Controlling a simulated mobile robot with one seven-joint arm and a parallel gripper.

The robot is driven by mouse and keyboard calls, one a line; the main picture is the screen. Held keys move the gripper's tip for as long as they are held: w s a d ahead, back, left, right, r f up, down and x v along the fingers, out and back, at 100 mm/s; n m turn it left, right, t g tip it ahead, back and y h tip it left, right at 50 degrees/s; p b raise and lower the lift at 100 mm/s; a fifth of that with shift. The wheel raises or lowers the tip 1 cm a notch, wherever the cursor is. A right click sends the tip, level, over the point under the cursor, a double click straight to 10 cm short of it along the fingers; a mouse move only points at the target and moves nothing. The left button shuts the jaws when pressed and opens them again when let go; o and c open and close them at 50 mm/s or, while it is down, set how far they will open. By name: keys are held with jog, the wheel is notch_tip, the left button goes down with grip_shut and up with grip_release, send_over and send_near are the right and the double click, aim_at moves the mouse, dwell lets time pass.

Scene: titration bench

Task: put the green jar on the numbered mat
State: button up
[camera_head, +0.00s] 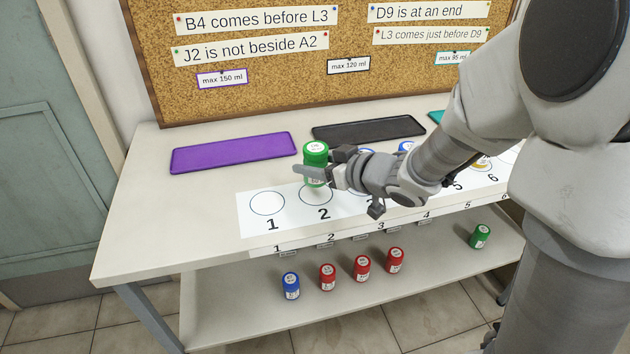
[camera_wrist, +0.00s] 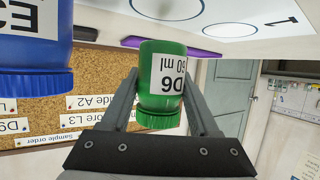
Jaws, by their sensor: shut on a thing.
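A green jar (camera_head: 316,152) is upright in my gripper (camera_head: 318,172), over circle 2 of the white numbered mat (camera_head: 246,217). The wrist view shows the same jar (camera_wrist: 163,82) upside down in the picture, between the two fingers, its white label facing the camera. My gripper is shut on it. Whether its base touches the mat cannot be told. Circle 1 is empty. A blue jar (camera_wrist: 35,45) is close beside the held jar in the wrist view. A second green jar (camera_head: 480,237) stands on the lower shelf at the right.
Blue-lidded jars (camera_head: 405,146) stand on the mat behind my gripper; a yellowish jar (camera_head: 482,162) stands farther right. A purple tray (camera_head: 233,152) and black tray (camera_head: 368,128) lie behind. A blue jar (camera_head: 291,286) and several red jars (camera_head: 362,268) are on the lower shelf. The bench's left is clear.

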jog(key=shift+f+b, duration=0.8)
jog(key=shift+f, duration=0.85)
jog(key=shift+f, duration=0.15)
jog(key=o, duration=1.4)
